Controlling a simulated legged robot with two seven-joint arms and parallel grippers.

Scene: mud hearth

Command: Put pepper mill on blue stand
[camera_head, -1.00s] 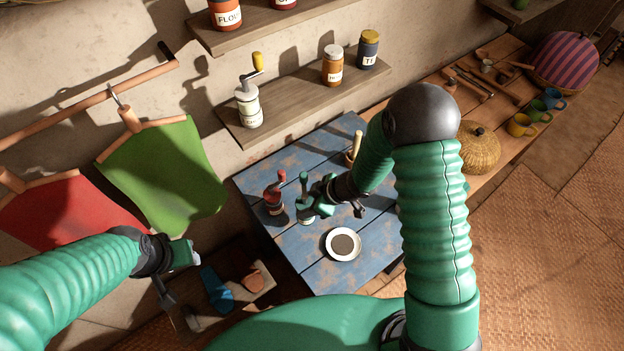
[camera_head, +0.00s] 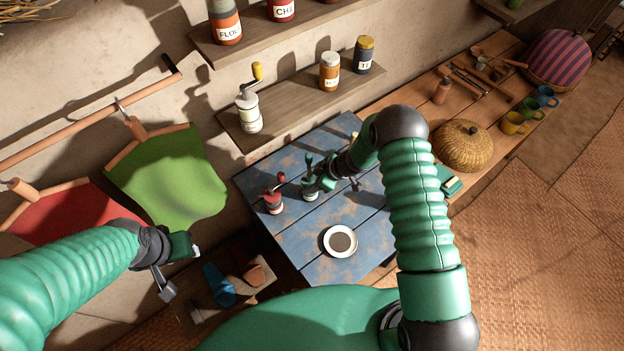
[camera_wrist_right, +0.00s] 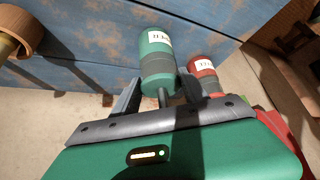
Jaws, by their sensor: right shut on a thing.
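A green-topped mill (camera_head: 309,188) with a crank is in my right gripper (camera_head: 318,184), over the blue wooden stand (camera_head: 300,235). In the right wrist view the mill (camera_wrist_right: 158,50) shows its label between the two fingers, which are shut on it. I cannot tell whether its base touches the boards. A similar red mill (camera_head: 273,200) stands on the blue stand just left of it. A white mill (camera_head: 248,110) with a yellow crank knob stands on the lower wall shelf. My left gripper (camera_head: 180,268) is away from the stand; its jaw state is unclear.
A white bowl (camera_head: 340,241) with dark contents sits toward the front of the blue stand. Jars stand on the wall shelves (camera_head: 310,100). A wooden bench (camera_head: 500,70) at right holds a basket (camera_head: 462,145) and mugs. Red and green cloths hang at left.

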